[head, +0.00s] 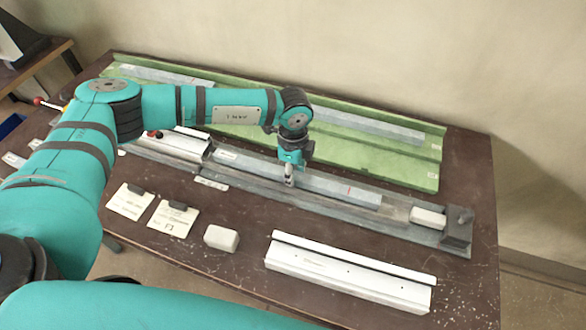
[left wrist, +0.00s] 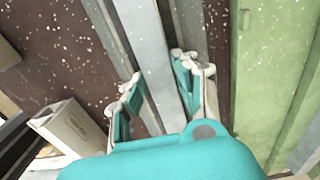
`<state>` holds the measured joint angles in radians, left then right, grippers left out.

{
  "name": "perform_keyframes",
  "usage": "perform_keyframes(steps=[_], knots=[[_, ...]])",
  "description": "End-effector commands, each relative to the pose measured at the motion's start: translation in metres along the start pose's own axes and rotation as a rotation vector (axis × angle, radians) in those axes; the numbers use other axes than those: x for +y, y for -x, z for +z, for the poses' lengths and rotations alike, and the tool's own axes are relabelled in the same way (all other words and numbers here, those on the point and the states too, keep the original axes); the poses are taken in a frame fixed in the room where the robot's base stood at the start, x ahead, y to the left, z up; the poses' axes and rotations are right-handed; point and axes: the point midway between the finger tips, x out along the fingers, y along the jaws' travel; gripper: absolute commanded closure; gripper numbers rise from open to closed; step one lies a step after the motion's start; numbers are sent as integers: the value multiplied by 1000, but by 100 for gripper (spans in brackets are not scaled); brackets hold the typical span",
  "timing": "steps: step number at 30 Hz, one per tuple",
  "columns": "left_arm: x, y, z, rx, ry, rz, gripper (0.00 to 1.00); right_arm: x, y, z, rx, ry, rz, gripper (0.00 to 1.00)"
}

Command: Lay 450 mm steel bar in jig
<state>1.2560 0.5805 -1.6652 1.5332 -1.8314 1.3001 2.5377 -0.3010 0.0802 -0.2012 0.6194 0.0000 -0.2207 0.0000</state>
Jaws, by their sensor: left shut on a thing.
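The steel bar (head: 335,187), pale grey with a red mark near its right end, lies lengthwise along the jig (head: 400,226), a long grey channel with a dark end stop (head: 458,225) at its right. I cannot tell whether the bar touches the channel floor. My left gripper (head: 289,180) points down onto the bar, left of its middle, and is shut on it. In the left wrist view the bar (left wrist: 148,45) passes between the two fingers (left wrist: 158,92). A white block (head: 428,217) sits at the jig's right end, apart from the bar. My right gripper is not in view.
A green tray (head: 425,170) with further grey bars (head: 385,128) lies behind the jig. A white profile (head: 345,280), a loose white block (head: 221,238) and two cards (head: 172,217) lie in front. A white piece (head: 180,146) with a red-tipped part is at the jig's left.

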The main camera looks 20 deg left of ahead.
Motion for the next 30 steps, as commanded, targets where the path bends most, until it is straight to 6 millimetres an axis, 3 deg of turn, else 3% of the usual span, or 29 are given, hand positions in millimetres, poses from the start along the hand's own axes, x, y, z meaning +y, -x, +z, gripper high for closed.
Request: perform_keyframes(steps=[14,15,20,30], knots=[[-1,-8,0,1,1,-2,100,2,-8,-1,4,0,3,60],[0,-8,0,0,1,-1,68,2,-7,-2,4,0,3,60],[0,-8,0,-1,1,0,48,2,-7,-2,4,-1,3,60],[-1,-8,0,0,1,-2,48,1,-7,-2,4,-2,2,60]])
